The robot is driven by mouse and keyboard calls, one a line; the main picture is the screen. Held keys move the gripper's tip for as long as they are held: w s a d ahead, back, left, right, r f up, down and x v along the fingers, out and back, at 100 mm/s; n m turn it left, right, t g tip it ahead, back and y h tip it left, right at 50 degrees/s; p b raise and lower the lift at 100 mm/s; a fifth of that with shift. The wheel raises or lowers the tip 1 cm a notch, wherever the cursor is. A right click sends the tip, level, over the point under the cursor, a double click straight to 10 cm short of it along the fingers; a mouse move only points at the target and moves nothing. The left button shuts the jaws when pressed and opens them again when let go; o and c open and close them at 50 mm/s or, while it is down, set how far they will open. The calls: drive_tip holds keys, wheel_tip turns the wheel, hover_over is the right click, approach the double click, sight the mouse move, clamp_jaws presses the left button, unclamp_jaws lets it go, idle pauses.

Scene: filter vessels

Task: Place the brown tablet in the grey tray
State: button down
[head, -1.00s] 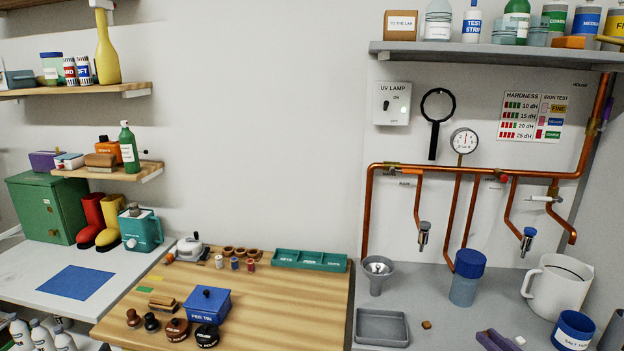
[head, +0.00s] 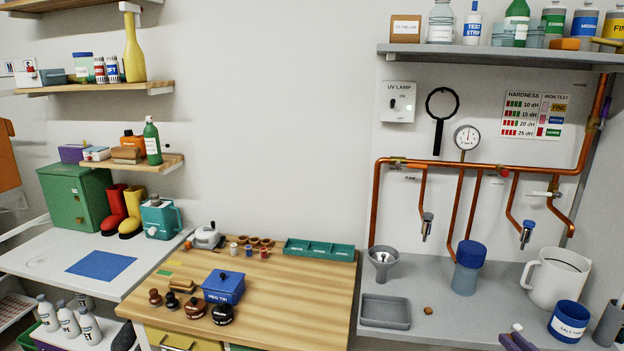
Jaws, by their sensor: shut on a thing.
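A small brown tablet (head: 428,310) lies on the grey bench, just right of the grey tray. The grey tray (head: 366,322) is shallow and rectangular, stands near the front left of the bench and looks empty. A purple part, which seems to be my gripper (head: 515,340), shows at the bottom edge, right of the tablet and apart from it. It is mostly cut off. Its fingertips and anything between them cannot be made out. A small pale piece shows at its upper end; I cannot tell whether they touch.
A grey funnel (head: 383,258) stands behind the tray. A blue-lidded jar (head: 467,278), a white jug (head: 556,280) and a blue cup (head: 569,322) stand to the right. Copper pipes (head: 470,162) hang above. The bench between tray and cup is mostly clear.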

drive_tip(key=w+a+m+h, duration=0.1)
drive_tip(key=w+m+h, duration=0.35)
drive_tip(key=w, duration=0.35)
drive_tip(key=w+a, duration=0.5)
drive_tip(key=a, duration=0.4)
drive_tip(key=w+a+n+y, duration=0.2)
drive_tip(key=a, duration=1)
drive_tip(key=w+a+n+y, duration=0.2)
drive_tip(key=a, duration=1)
drive_tip(key=shift+n+y, duration=0.25)
drive_tip(key=shift+s, duration=0.35)
drive_tip(key=shift+a, duration=0.15)
